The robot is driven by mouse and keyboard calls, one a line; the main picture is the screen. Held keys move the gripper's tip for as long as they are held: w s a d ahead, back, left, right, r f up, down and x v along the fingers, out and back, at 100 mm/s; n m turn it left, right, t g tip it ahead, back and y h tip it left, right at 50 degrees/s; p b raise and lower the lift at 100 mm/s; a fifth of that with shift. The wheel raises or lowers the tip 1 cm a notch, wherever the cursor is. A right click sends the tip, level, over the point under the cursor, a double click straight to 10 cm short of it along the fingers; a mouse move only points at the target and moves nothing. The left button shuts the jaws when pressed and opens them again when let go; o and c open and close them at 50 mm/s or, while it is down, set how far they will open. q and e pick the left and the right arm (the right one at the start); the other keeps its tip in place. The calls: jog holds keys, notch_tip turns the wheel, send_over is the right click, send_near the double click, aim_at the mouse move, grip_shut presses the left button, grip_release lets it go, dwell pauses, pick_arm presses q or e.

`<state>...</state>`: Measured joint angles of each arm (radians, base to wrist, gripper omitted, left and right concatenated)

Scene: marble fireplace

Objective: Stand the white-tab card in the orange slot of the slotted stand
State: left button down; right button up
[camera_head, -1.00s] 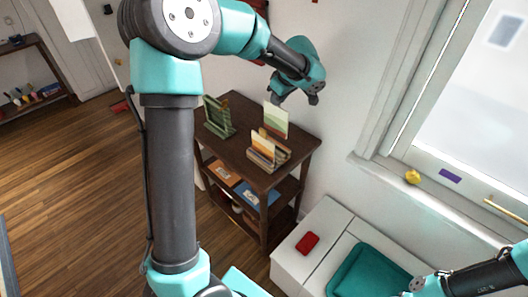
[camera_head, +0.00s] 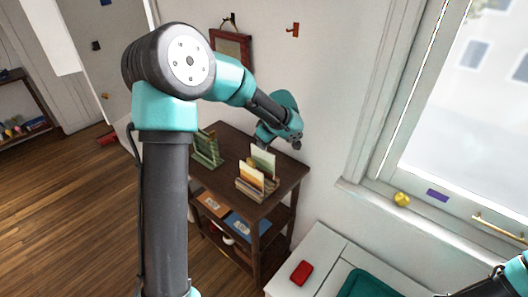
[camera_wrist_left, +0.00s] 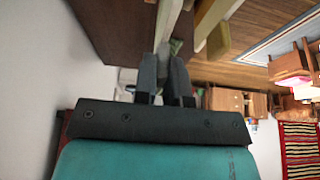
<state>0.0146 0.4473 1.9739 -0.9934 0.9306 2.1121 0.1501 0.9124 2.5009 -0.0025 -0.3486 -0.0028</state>
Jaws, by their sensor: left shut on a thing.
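The slotted stand (camera_head: 247,193) is a light wooden rack on the dark shelf top in the head view. A card with orange and yellow bands (camera_head: 250,178) stands at its front. My left gripper (camera_head: 263,146) is shut on a pale card (camera_head: 262,160) with green bands, behind the banded one. The held card is upright, low over or in the stand; I cannot tell which. In the left wrist view the fingers (camera_wrist_left: 165,78) close on this card's pale edge (camera_wrist_left: 168,20). The tab and slot colours cannot be made out. My right gripper is out of view.
A green rack (camera_head: 207,150) with cards stands left of the stand on the dark shelf unit (camera_head: 232,138). The wall is close behind. A red object (camera_head: 301,273) lies on the white bench. A yellow object (camera_head: 401,198) sits on the windowsill.

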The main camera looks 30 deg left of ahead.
pick_arm(q)
jog(key=shift+f, duration=1.95)
jog(key=c, duration=1.2)
grip_release()
jog(key=v, duration=1.2)
jog(key=shift+a, duration=0.1)
